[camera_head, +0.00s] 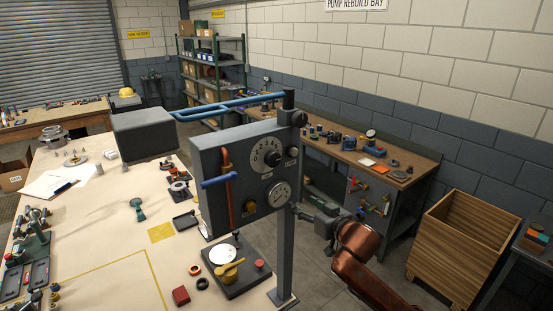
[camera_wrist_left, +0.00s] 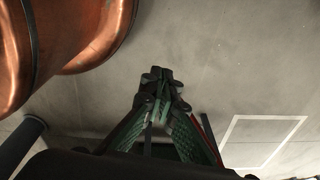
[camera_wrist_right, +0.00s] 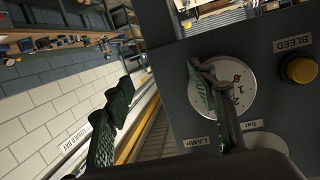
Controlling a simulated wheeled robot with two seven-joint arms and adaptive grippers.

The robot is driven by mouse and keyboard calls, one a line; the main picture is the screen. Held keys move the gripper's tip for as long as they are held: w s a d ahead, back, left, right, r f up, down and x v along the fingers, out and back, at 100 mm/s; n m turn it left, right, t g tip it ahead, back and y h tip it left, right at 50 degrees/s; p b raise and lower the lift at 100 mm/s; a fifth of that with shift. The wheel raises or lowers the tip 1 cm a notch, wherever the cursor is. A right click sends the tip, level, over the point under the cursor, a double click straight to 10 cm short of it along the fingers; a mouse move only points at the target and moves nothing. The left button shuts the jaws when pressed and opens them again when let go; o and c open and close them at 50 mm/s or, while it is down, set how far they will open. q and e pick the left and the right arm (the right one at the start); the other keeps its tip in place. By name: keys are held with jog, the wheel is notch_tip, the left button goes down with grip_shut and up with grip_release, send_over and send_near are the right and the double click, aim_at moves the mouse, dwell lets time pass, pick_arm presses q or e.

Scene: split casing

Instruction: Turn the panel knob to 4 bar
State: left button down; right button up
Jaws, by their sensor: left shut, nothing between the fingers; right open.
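The upright grey panel (camera_head: 238,165) stands on a post at the table's edge. My right gripper (camera_head: 303,212) is open and empty by the panel's lower right edge. My left gripper (camera_wrist_left: 160,78) is shut and empty over bare floor.
A yellow bleed button (camera_head: 250,206), a red pipe (camera_head: 228,190) and a blue lever (camera_head: 219,181) are on the panel. A base with a white disc (camera_head: 222,255) sits below it. A wooden crate (camera_head: 460,245) stands on the floor at right. A workbench (camera_head: 350,150) is behind.

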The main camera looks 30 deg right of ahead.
aim_at(275, 160)
jog(key=s+a+r+n+t+y, duration=0.1)
jog(key=s+a+r, duration=0.15)
jog(key=r, duration=0.35)
jog(key=s+a+r+t+p, duration=0.1)
jog(key=s+a+r, duration=0.1)
jog(key=a+r, duration=0.3)
jog(key=s+a+r+n+t+y, duration=0.1)
jog(key=s+a+r, duration=0.1)
jog(key=r, duration=0.6)
jog(key=w, duration=0.2)
jog(key=w+p, duration=0.1)
jog(key=w, duration=0.3)
jog(key=shift+w+a+f+p, duration=0.15)
jog(key=shift+a+f+p, duration=0.05)
jog(key=shift+a+p, duration=0.15)
pick_arm(q)
jog(key=shift+s+r, duration=0.15)
jog(key=shift+r, duration=0.7)
jog(key=shift+s+r, duration=0.15)
jog(key=shift+r, duration=0.7)
pick_arm(e)
jog(key=shift+w+f, duration=0.1)
jog(key=shift+w, duration=0.65)
jog(key=shift+c, duration=0.3)
pick_arm(q)
jog(key=shift+s, duration=0.1)
pick_arm(e)
jog(key=c, duration=1.1)
